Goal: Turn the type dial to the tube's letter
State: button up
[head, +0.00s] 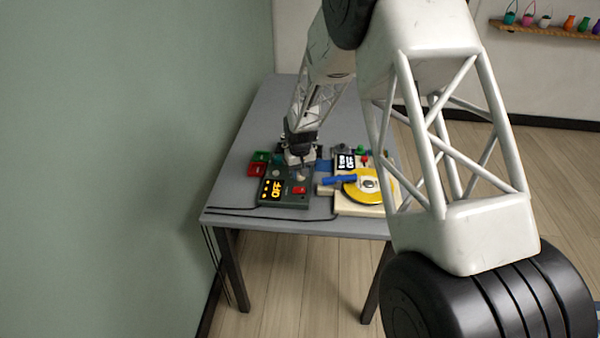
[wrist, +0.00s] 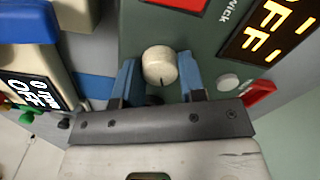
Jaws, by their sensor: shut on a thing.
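A cream round knob (wrist: 160,65) with a dark mark at its lower edge stands on a dark green panel (wrist: 215,60) in the wrist view. It also shows in the head view (head: 301,177). I cannot read any letters around it, nor tell which setting its mark points at. My gripper (wrist: 159,72), with blue fingers on both sides of the knob, is shut on it. My gripper is over the panel in the head view (head: 299,161). I cannot make out a tube or its letter.
The green panel has a lit "OFF" display (head: 271,190), a red switch (head: 299,190) and a pale button (wrist: 228,82). Red (head: 257,170) and green (head: 261,156) bins are to its left. A cream device with a yellow disc (head: 381,191) and blue part (head: 340,181) is close on the right.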

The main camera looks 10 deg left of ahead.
jog(key=shift+n, duration=0.5)
jog(key=o, duration=0.9)
jog(key=shift+r, duration=0.1)
jog(key=shift+r, duration=3.75)
jog(key=shift+r, duration=0.1)
